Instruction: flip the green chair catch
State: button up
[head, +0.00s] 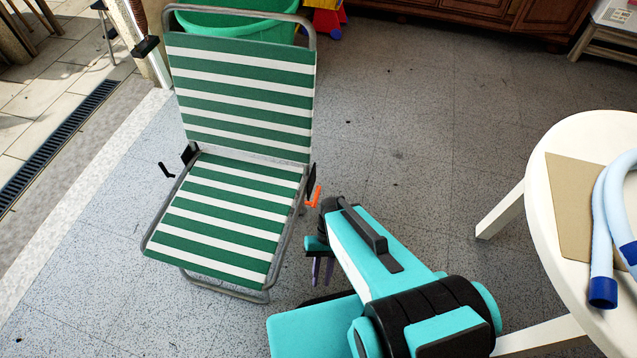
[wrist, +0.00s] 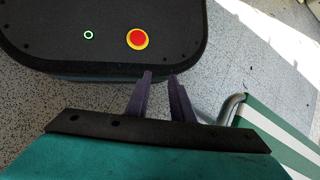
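The green-and-white striped chair (head: 240,100) stands unfolded at left centre in the head view, its backrest upright. An orange catch lever (head: 314,196) sits at its right hinge, beside a black plate. A black lever (head: 167,170) shows at the left hinge. My gripper (head: 321,280) is to the right of the seat, nearer the camera than the orange lever and apart from it, fingers down. In the wrist view my gripper's two dark fingers (wrist: 161,75) have an empty gap between them. The chair's tube and striped cloth (wrist: 275,135) show at lower right there; no catch shows.
A round white table (head: 540,180) with a brown board and blue hose (head: 605,215) stands at the right. A green tub (head: 240,24) is behind the chair. A wooden cabinet (head: 480,15) lines the back. The speckled floor (head: 400,130) between is clear.

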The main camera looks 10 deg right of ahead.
jog(key=d+r+h+p, duration=0.1)
jog(key=d+r+p, duration=0.2)
jog(key=r+p, duration=0.6)
jog(key=s+d+r+n+h+p, duration=0.1)
jog(key=d+r+p, duration=0.3)
jog(key=r+p, duration=0.6)
jog(key=h+p, duration=0.1)
jog(key=p, duration=0.2)
jog(key=shift+s+r+t, duration=0.2)
jog(key=shift+t, duration=0.2)
jog(key=shift+a, duration=0.15)
